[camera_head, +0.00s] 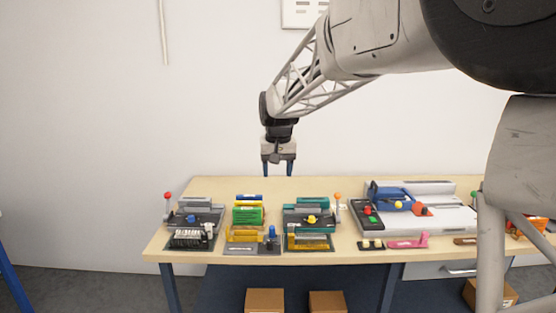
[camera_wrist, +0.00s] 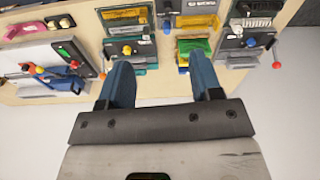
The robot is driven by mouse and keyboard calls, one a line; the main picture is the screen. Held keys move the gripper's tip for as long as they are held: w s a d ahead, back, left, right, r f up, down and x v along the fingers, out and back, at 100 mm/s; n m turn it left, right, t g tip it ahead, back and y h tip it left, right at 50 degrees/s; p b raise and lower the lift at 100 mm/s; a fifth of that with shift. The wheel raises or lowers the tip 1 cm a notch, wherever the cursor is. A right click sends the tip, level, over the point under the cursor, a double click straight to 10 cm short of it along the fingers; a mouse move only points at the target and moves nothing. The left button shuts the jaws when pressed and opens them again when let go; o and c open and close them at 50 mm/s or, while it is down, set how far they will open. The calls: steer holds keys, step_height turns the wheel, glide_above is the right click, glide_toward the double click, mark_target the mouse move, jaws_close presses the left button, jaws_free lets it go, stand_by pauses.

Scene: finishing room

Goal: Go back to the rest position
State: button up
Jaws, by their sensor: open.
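My gripper (camera_head: 279,171) hangs pointing down above the back part of the wooden table (camera_head: 345,188) in the head view. Its two blue fingers are apart and nothing is between them. In the wrist view, my gripper (camera_wrist: 160,75) shows the same spread, empty fingers, over the table's back edge. The teal device with a yellow knob (camera_head: 311,219) and the green block (camera_head: 248,215) stand in front of the gripper, apart from it.
A grey device with a red-tipped lever (camera_head: 168,196) stands at the left. A large white and blue machine (camera_head: 440,212) and a pink tool (camera_head: 408,242) are at the right. Cardboard boxes (camera_head: 265,300) sit below. The space above the table's back left is clear.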

steer(key=s+d, duration=0.6)
steer(key=s, duration=0.5)
steer(key=s+d, duration=0.6)
steer(key=s, duration=0.5)
steer(key=s+d+f, duration=0.2)
steer(key=s+f, duration=0.1)
steer(key=s, duration=0.4)
steer(key=s+d+f+m, duration=0.1)
steer(key=s+d+f, duration=0.1)
steer(key=s, duration=0.5)
steer(key=s+d+f+t, duration=0.1)
steer(key=s+f, duration=0.3)
steer(key=s, duration=0.4)
steer(key=shift+d, duration=0.85)
